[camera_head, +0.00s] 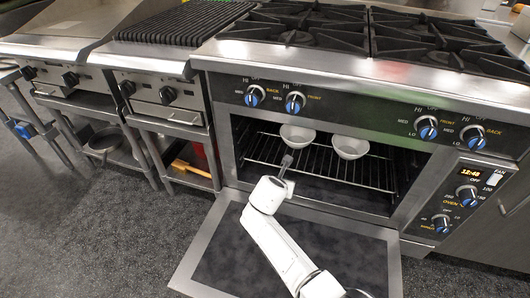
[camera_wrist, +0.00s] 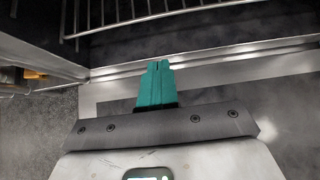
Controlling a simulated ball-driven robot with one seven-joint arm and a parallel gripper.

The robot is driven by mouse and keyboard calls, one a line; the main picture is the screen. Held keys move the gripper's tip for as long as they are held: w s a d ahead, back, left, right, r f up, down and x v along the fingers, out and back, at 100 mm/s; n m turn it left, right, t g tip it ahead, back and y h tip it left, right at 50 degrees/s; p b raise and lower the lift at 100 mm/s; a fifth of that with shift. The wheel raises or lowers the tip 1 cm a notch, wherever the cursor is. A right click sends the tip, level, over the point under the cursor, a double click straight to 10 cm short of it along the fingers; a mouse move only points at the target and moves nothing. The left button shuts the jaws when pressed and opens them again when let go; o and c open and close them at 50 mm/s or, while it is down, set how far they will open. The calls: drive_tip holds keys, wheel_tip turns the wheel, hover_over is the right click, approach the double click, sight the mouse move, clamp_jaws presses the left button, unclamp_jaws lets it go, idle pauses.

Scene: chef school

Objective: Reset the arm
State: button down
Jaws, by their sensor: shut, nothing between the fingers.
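My white arm (camera_head: 278,240) reaches up from the bottom of the head view, above the lowered oven door (camera_head: 345,262). My gripper (camera_head: 286,163) is at the mouth of the open oven, in front of the rack. In the wrist view my gripper (camera_wrist: 158,66) shows as two teal fingers pressed together with nothing between them. The oven rack (camera_wrist: 125,20) shows at the top of the wrist view. Two white bowls, a left one (camera_head: 297,135) and a right one (camera_head: 349,147), stand on the rack beyond the gripper.
The stove top has black burner grates (camera_head: 295,28). Blue-tipped knobs (camera_head: 295,101) line the panel above the oven. A grill (camera_head: 185,22) stands to the left, with a shelf below holding a yellow-orange item (camera_head: 190,166). Grey floor (camera_head: 110,235) is clear at the lower left.

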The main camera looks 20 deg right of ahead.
drive_tip(key=s+d+f+m+g+y, duration=0.25)
drive_tip(key=s+m, duration=0.75)
drive_tip(key=s, duration=0.5)
drive_tip(key=s+d+f+m+g+y, duration=0.1)
drive_tip(key=s+f+m+g, duration=0.15)
drive_tip(key=s+m, duration=1.1)
drive_tip(key=s+r+m+g+y, duration=0.1)
drive_tip(key=s+r+m, duration=0.25)
drive_tip(key=s, duration=0.55)
drive_tip(key=s+r+m+g+y, duration=0.15)
drive_tip(key=s+r, duration=0.25)
drive_tip(key=s, duration=0.4)
wheel_tip(320, 180, up, 19)
drive_tip(key=p, duration=2)
drive_tip(key=shift+w+r+m+t+h, duration=0.2)
drive_tip(key=shift+m+t+h, duration=0.1)
drive_tip(key=shift+m+t, duration=0.05)
